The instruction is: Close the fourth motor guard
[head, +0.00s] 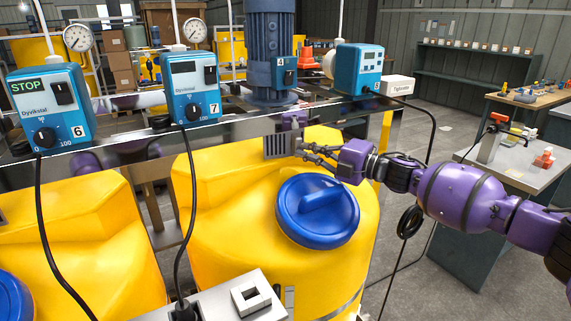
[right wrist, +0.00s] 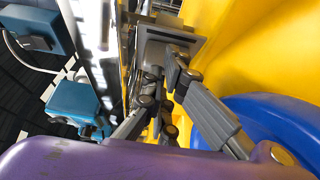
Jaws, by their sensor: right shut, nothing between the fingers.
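A large blue ribbed motor (head: 270,40) stands behind the steel rail in the head view. A small blue switch box (head: 285,72) marked 4 with a black switch sits on its front. Below the rail, a grey slotted part (head: 277,146) sits against the yellow tank. My right gripper (head: 303,150) is just right of this part, shut and empty. In the right wrist view its fingers (right wrist: 165,85) are in front of a grey box-like part (right wrist: 165,45) beside the rail. I cannot tell whether they touch it. No motor guard can be told apart for certain. My left gripper is not in view.
The steel rail (head: 130,137) runs across above the yellow tanks (head: 210,215). A blue lid (head: 317,210) lies below my right gripper. Blue dosing units 6 (head: 50,105), 7 (head: 193,88) and another (head: 358,70) stand along the rail. Black cables hang down.

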